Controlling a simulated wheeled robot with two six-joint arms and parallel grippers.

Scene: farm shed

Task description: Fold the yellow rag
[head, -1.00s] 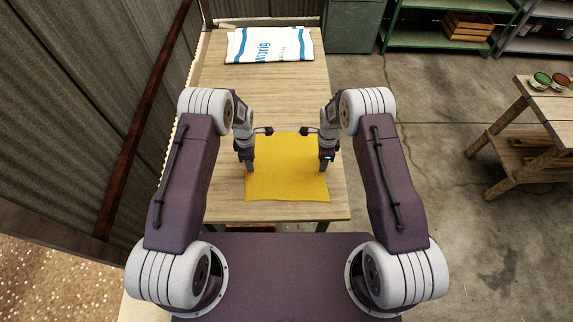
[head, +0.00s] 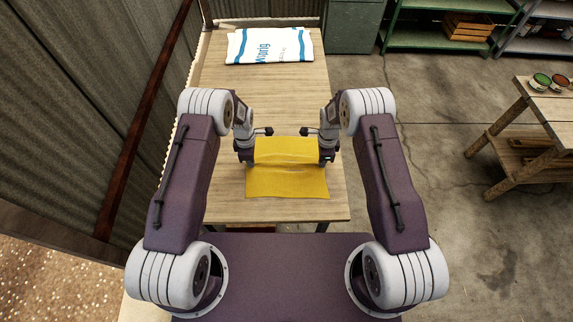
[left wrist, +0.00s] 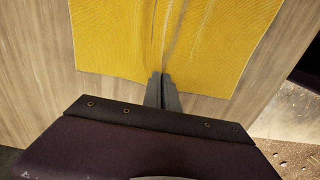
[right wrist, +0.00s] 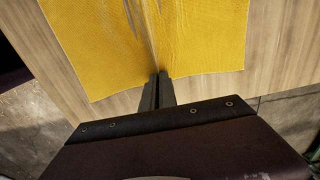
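The yellow rag (head: 287,184) lies on the wooden table, with a raised crease running across its middle between my grippers. My left gripper (head: 245,159) is at the rag's left edge. In the left wrist view its fingers (left wrist: 162,77) are together on the edge of the rag (left wrist: 115,40), and folds run away from them. My right gripper (head: 327,158) is at the right edge. In the right wrist view its fingers (right wrist: 158,77) are together on the rag (right wrist: 205,45), with similar folds. The fingertips are partly hidden in the head view.
The wooden table (head: 215,205) is bare around the rag. A white sack with blue print (head: 270,45) lies at its far end. A corrugated wall (head: 90,90) runs along the left. Green shelving (head: 420,38) and a wooden bench (head: 525,120) stand off to the right.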

